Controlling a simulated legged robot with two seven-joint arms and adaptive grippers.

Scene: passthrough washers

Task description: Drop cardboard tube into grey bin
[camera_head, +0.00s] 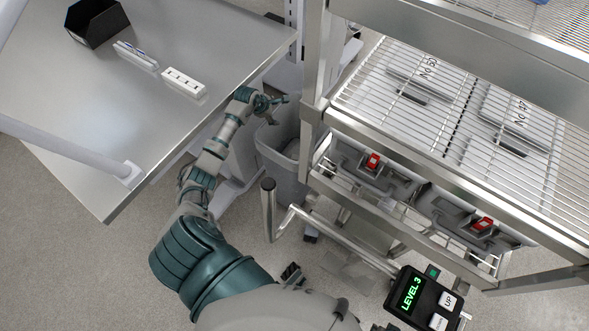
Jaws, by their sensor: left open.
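The grey bin (275,163) stands on the floor between the metal table and the wire rack, with its mouth partly hidden by my arm and the rack post. My left gripper (272,103) is over the far-left side of the bin, near the table's edge. Its fingers are spread and hold nothing that I can see. I see no cardboard tube; the inside of the bin shows only in part.
The metal table (70,130) at left bears a black bin (95,22) and small white holders (184,82). The wire rack (440,100) at right has grey trays with red clips below it, a handle bar (268,205) and a "LEVEL 3" panel (412,292).

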